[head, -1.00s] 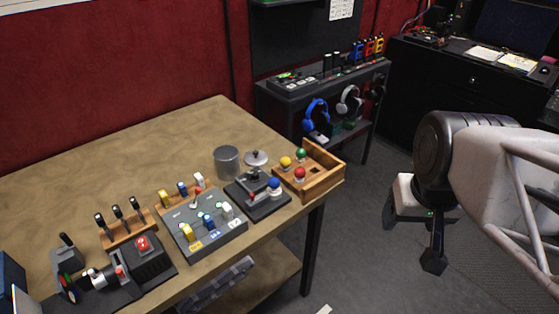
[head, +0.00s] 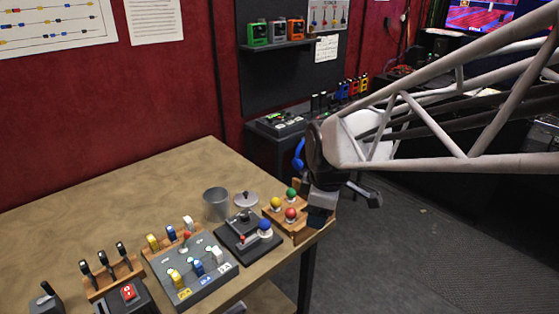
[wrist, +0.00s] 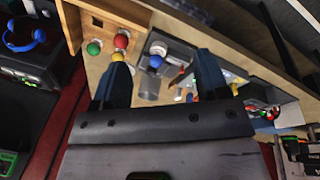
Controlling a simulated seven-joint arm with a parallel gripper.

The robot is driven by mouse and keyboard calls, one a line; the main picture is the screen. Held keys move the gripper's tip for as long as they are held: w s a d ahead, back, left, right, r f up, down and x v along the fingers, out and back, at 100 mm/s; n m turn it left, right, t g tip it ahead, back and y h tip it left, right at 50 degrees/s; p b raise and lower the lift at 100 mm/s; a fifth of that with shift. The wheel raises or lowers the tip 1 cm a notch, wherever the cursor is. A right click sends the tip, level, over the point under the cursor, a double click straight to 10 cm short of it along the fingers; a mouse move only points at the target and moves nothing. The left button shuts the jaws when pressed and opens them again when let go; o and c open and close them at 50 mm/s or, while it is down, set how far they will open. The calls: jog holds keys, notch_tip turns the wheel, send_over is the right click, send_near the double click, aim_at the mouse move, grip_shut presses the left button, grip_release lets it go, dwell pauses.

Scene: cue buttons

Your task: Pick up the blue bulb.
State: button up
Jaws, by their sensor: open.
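The blue bulb (head: 264,225) sits on a dark grey device (head: 237,238) near the table's front right edge. It also shows in the wrist view (wrist: 156,61), between the two fingers in the picture and beyond their tips. My gripper (wrist: 163,64) is open and empty, with its fingers spread wide. In the head view my gripper (head: 345,210) hangs at the table's right edge, to the right of the blue bulb and apart from it, partly covering the wooden tray.
Yellow (head: 275,203), green (head: 291,194) and red (head: 290,214) bulbs stand in the wooden tray (head: 300,234) beside the blue one. A grey can (head: 215,204) and a silver lid (head: 246,199) lie behind. A grey switch panel (head: 192,272) stands left.

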aim_at(264, 222)
jog(key=w+a+f+n, duration=0.2)
jog(key=a+n, duration=0.1)
jog(key=a, duration=0.1)
jog(key=w+a+f+n, duration=0.3)
jog(key=a+n, duration=0.1)
jog(key=w+a+f+n, duration=0.2)
jog(key=a+n, duration=0.1)
jog(key=a, duration=0.1)
jog(key=shift+w+a+f+g, duration=0.15)
jog(key=shift+w+a+g, duration=0.1)
jog(key=shift+w+g, duration=0.05)
jog(key=shift+w+a+f, duration=0.15)
jog(key=shift+f, duration=1.15)
jog(key=shift+w+a+f, duration=0.15)
jog(key=shift+f, duration=1.15)
jog(key=shift+w+a+f, duration=0.1)
jog(key=shift+w+f, duration=0.05)
jog(key=shift+f, duration=1.1)
jog(key=c, duration=1.1)
